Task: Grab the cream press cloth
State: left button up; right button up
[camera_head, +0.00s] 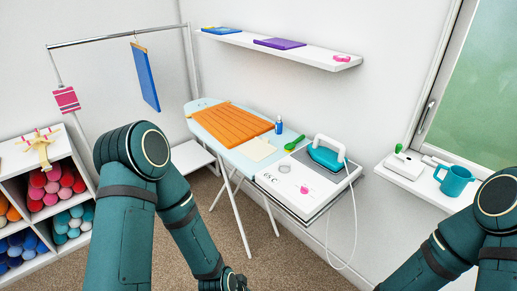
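The cream press cloth (256,149) lies flat on the light blue ironing board (195,105), between the orange folded cloth (232,124) and the white iron rest. My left arm reaches down through the middle of the view, and its wrist runs out at the bottom edge. My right arm comes in at the lower right and also leaves at the bottom. The fingers of both grippers are out of sight, well below and in front of the cloth.
A teal-and-white iron (326,156) stands on the iron rest with its cord hanging down. A green brush (294,143) and a blue bottle (279,125) are near the cloth. A teal mug (454,181) sits on the right ledge. A cubby shelf (88,191) stands left.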

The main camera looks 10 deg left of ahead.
aim_at(257, 150)
jog(key=z, duration=0.4)
jog(key=j+z, duration=0.2)
jog(key=z, duration=0.15)
jog(key=i+j+z, duration=0.1)
jog(key=j+z, duration=0.35)
jog(key=z, duration=0.3)
jog(key=j+z, duration=0.25)
jog(key=j, duration=0.2)
jog(key=k+j+z, duration=0.2)
jog(key=j, duration=0.3)
jog(key=k+j+z, duration=0.1)
jog(key=j, duration=0.4)
jog(key=k+j, duration=0.1)
jog(key=j, duration=0.35)
jog(key=k+j+z, duration=0.15)
jog(key=j, duration=0.8)
jog(key=k+z, duration=0.05)
